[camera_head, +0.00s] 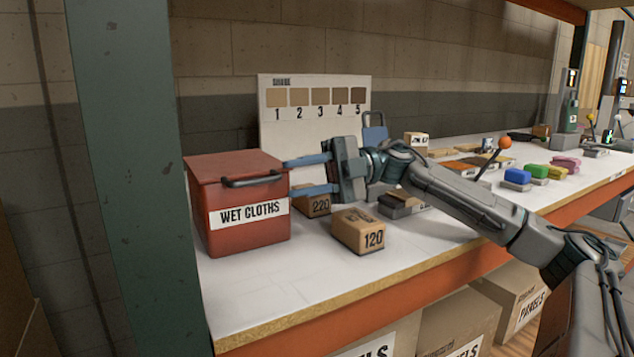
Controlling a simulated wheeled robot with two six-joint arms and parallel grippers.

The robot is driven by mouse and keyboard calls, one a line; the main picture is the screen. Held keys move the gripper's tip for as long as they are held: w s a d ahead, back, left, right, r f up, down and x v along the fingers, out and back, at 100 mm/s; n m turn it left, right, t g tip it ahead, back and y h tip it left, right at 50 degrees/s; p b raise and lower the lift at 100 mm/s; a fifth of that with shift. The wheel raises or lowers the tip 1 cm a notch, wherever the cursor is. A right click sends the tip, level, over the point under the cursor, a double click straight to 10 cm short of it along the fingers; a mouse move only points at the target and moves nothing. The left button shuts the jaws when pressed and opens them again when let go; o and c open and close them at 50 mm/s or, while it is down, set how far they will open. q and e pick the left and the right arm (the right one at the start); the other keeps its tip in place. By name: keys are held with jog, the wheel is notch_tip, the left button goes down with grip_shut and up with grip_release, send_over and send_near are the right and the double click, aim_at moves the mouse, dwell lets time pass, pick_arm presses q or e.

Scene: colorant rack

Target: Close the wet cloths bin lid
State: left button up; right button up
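The wet cloths bin (243,238) is a red box with a white "WET CLOTHS" label, standing at the left end of the shelf. Its red lid (228,167) lies flat on top and looks closed, with a dark bar handle (253,181) at its front upper edge. My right gripper (287,177) comes in from the right with its two blue fingers spread apart. The fingertips are at the bin's right side, near the handle's right end; whether they touch the bin I cannot tell. Nothing shows between the fingers. My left gripper is not in view.
A cardboard box marked 120 (359,232) stands in front of my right gripper, and one marked 220 (314,205) is behind it. A shade board (313,112) stands at the back. A green post (128,150) rises left of the bin. The front left shelf surface (300,280) is clear.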

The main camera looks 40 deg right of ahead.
jog(key=shift+b+v, duration=1)
jog(key=shift+v, duration=0.35)
